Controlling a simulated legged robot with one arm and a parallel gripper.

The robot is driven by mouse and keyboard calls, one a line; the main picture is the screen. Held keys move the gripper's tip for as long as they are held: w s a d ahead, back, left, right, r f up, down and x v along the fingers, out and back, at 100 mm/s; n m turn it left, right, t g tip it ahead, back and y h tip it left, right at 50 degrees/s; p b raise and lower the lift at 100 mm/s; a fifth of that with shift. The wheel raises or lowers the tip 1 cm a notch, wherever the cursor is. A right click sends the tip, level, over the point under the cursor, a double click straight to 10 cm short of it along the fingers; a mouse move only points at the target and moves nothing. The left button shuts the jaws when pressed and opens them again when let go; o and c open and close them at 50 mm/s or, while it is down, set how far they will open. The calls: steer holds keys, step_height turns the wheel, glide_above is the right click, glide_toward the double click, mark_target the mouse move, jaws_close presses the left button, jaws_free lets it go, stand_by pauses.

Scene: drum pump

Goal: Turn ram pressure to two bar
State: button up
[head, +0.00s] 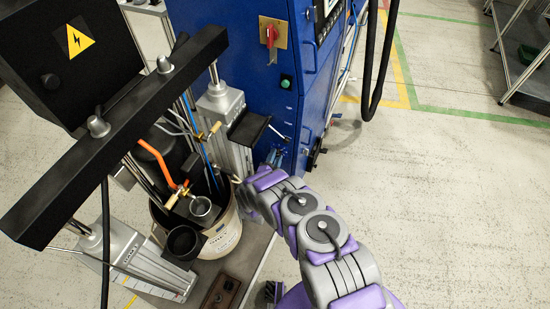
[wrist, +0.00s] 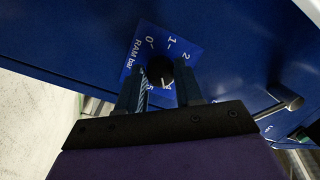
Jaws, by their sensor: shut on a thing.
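The ram pressure knob (wrist: 159,68) is small, round and black, on a blue dial plate (wrist: 140,49) marked "RAM bar" in the wrist view. The numbers 0, 1 and 2 run along the plate's upper side; more figures below are partly covered. My gripper (wrist: 160,80) has one finger on each side of the knob and is shut on it. A pale mark shows at the knob's lower edge; I cannot tell surely which number it points to. In the head view my arm reaches the lower front of the blue cabinet (head: 255,90), and the knob is hidden there.
A metal bar-shaped handle (wrist: 278,107) sticks out right of the dial. A red rotary switch (head: 271,33) and a green button (head: 285,84) are higher on the cabinet. The drum (head: 223,238) and black crossbeam (head: 120,130) stand left.

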steer(key=shift+p, duration=0.3)
steer(key=shift+a+r+n+g+h+p, duration=0.1)
steer(key=shift+n+g+h+p, duration=0.3)
steer(key=shift+n, duration=2.7)
steer(key=shift+n+g+h+p, duration=0.15)
steer(key=shift+n+g, duration=0.35)
steer(key=shift+n, duration=2.6)
steer(key=o, duration=1)
